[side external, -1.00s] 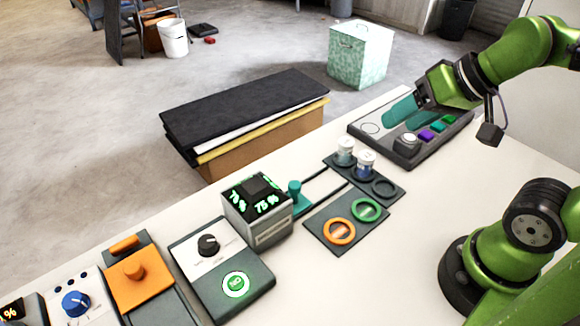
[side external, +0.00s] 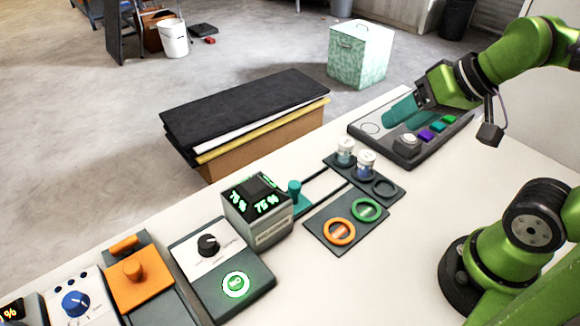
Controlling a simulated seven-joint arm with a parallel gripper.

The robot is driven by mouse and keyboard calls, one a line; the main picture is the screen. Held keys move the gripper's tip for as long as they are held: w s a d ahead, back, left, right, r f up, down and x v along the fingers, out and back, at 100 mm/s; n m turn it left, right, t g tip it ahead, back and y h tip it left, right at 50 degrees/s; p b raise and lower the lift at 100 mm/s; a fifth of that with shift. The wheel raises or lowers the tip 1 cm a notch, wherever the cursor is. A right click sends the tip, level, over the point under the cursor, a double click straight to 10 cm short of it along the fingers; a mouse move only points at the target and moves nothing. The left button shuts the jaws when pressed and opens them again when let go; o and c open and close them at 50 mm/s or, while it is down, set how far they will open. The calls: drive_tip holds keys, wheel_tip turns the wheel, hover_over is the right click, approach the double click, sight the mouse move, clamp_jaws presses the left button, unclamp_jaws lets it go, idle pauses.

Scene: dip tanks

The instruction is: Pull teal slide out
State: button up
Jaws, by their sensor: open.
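A teal knob (side external: 294,190) stands upright at the right side of a grey box with a lit display (side external: 257,206). Dark rails (side external: 325,185) run from beside the knob toward the upper right. My gripper (side external: 418,98) is at the upper right, over the far end of a dark panel (side external: 411,156), well apart from the teal knob. It is open, though its fingertips are small and hard to make out. A flat teal shape (side external: 398,112) lies just below and left of it on the panel; I cannot tell whether they touch.
Two small jars (side external: 366,163) stand in a dark holder. A plate with an orange ring (side external: 340,231) and a green ring (side external: 366,209) lies in front. An orange knob unit (side external: 136,272) and a dial unit (side external: 208,245) stand left. The white table (side external: 400,245) is clear before my base.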

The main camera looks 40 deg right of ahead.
drive_tip(key=n+g+h, duration=0.2)
drive_tip(key=n+g, duration=0.5)
hover_over(293, 183)
wheel_tip(293, 183, down, 3)
wheel_tip(293, 183, down, 16)
drive_tip(key=shift+s+f, duration=0.1)
drive_tip(key=shift+f, duration=0.1)
clamp_jaws()
